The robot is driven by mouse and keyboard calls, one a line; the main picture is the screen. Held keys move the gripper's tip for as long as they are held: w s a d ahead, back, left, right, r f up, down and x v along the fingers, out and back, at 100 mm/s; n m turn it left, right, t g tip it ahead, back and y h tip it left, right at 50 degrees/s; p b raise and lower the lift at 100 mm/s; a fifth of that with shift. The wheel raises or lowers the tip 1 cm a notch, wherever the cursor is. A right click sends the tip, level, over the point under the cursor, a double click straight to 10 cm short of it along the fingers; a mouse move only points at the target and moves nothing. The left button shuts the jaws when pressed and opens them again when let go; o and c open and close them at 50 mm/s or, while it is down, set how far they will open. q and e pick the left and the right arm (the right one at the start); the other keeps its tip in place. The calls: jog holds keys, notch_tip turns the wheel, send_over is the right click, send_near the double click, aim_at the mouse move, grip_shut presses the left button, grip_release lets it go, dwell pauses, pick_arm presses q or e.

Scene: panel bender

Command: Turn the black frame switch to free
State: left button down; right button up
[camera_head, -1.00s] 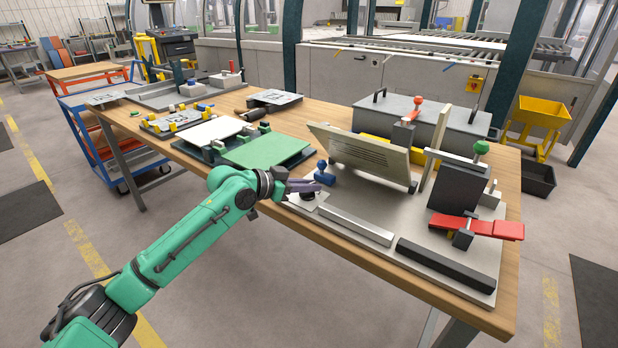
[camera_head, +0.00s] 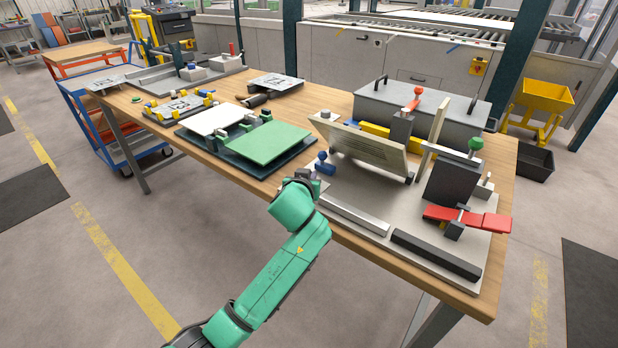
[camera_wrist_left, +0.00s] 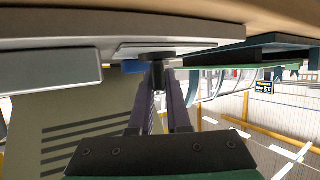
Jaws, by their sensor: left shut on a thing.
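The black frame switch (camera_wrist_left: 157,57) is a small black knob on a light plate (camera_wrist_left: 180,47), seen at the top middle of the left wrist view. My left gripper (camera_wrist_left: 160,82) has its dark purple fingers shut on the knob. In the head view, the wrist of my left arm covers the switch and most of the gripper (camera_head: 308,181), at the left front corner of the grey fixture plate (camera_head: 345,195). No position marking is readable, so I cannot tell how the switch is turned. My right gripper is not in view.
A tilted beige louvred panel (camera_head: 367,150) stands just behind. A blue knob (camera_head: 324,163) is close to the gripper. A silver bar (camera_head: 355,215) and a black bar (camera_head: 435,255) lie along the front. A green board (camera_head: 261,143) lies to the left.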

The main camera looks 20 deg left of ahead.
pick_arm(q)
jog(key=shift+f+n+y, duration=0.15)
jog(key=shift+n+y, duration=0.25)
jog(key=c, duration=0.9)
grip_release()
jog(key=shift+s, duration=0.1)
jog(key=v, duration=1.4)
jog(key=shift+s+d+r+b, duration=0.15)
jog(key=shift+r+b, duration=0.15)
jog(key=shift+b, duration=0.05)
